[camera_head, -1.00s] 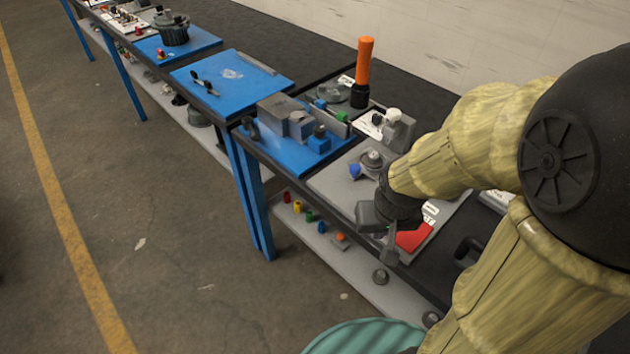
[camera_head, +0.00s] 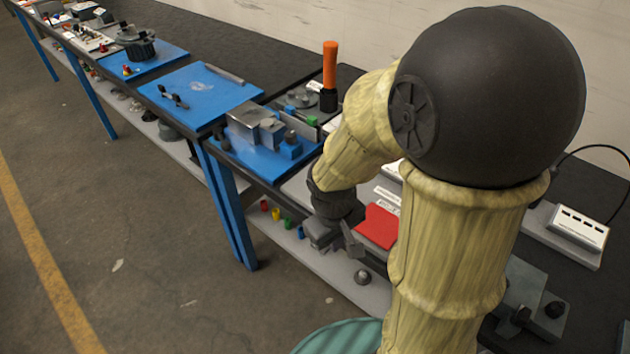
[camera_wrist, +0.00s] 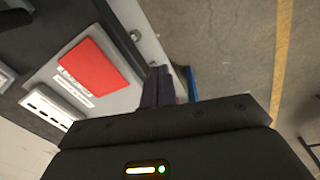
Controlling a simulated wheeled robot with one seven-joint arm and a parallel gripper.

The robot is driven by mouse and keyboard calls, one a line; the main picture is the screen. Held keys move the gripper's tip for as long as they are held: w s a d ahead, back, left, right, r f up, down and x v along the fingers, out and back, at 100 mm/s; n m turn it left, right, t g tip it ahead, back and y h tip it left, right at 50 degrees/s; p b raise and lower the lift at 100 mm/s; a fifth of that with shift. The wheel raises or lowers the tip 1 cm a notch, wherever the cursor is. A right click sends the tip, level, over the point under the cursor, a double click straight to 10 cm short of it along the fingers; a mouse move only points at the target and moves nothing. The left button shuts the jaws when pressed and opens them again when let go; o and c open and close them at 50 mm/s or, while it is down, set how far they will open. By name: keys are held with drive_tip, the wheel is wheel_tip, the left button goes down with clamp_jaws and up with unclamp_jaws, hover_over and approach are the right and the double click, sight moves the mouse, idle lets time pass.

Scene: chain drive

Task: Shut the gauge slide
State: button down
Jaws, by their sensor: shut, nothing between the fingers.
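I cannot tell with certainty which thing is the gauge slide; my arm hides part of the bench. My gripper (camera_head: 340,242) hangs off the front edge of the bench, beside the grey plate with the red pad (camera_head: 378,226). It touches nothing that I can make out. In the wrist view my fingers (camera_wrist: 166,82) are together and empty, with the floor beyond them. The red pad also shows there (camera_wrist: 88,66), to the left of the fingers, on a light grey plate (camera_wrist: 122,98) with white label strips.
A blue mat (camera_head: 250,158) with grey blocks (camera_head: 255,126) lies left of my arm. An orange-handled tool (camera_head: 330,65) stands behind it. A white slotted box (camera_head: 578,228) is at the right. Small coloured parts sit on the lower shelf (camera_head: 310,262). The floor at left is open.

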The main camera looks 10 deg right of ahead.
drive_tip(key=w+a+n+t+h+b, duration=0.1)
drive_tip(key=w+a+n+t+h, duration=0.6)
drive_tip(key=n, duration=1.4)
drive_tip(key=w+a+f+h, duration=0.1)
drive_tip(key=w+a+h, duration=0.2)
drive_tip(key=w, duration=0.3)
drive_tip(key=shift+a+t+h+b, duration=0.15)
drive_tip(key=shift+t+h+b, duration=0.15)
drive_tip(key=shift+t+b, duration=0.1)
drive_tip(key=shift+w, duration=0.1)
drive_tip(key=x, duration=0.9)
drive_tip(key=r+x, duration=0.1)
drive_tip(key=x, duration=0.3)
drive_tip(key=shift+w+d+f+p, duration=0.1)
drive_tip(key=shift+w+d+p, duration=0.2)
drive_tip(key=shift+d+p, duration=0.15)
drive_tip(key=shift+w+d, duration=0.1)
